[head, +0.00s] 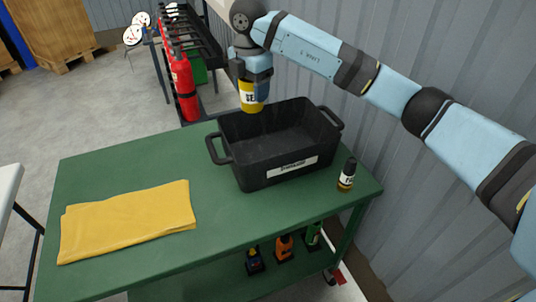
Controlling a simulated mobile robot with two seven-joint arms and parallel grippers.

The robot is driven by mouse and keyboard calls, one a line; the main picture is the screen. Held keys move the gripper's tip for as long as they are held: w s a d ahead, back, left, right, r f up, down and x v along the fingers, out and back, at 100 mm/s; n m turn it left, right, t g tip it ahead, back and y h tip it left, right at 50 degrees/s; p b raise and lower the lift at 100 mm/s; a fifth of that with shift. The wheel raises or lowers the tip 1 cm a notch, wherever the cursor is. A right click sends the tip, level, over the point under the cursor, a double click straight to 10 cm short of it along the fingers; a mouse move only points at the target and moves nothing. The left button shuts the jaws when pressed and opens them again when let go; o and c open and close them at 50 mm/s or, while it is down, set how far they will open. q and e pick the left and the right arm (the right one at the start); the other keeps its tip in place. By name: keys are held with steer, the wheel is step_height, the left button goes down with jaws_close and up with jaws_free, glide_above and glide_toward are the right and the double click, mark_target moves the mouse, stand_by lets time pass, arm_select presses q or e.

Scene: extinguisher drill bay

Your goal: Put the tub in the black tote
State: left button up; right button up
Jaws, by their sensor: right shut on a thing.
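The tub is yellow with a white label (252,97). My right gripper (251,77) is shut on it from above. My left gripper is not in view.
A small dark bottle (346,175) stands on the green table (215,215) right of the tote. A folded yellow cloth (128,220) lies at left. Several small items stand on the lower shelf. Red extinguishers (184,85) stand behind the table. A grey corrugated wall (440,60) is close at right.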

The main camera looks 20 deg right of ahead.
step_height(320, 180, down, 19)
steer(key=b, duration=0.2)
steer(key=shift+r+b, duration=0.15)
steer(key=shift+b, duration=0.25)
steer(key=shift+f, duration=0.4)
steer(key=o, duration=1)
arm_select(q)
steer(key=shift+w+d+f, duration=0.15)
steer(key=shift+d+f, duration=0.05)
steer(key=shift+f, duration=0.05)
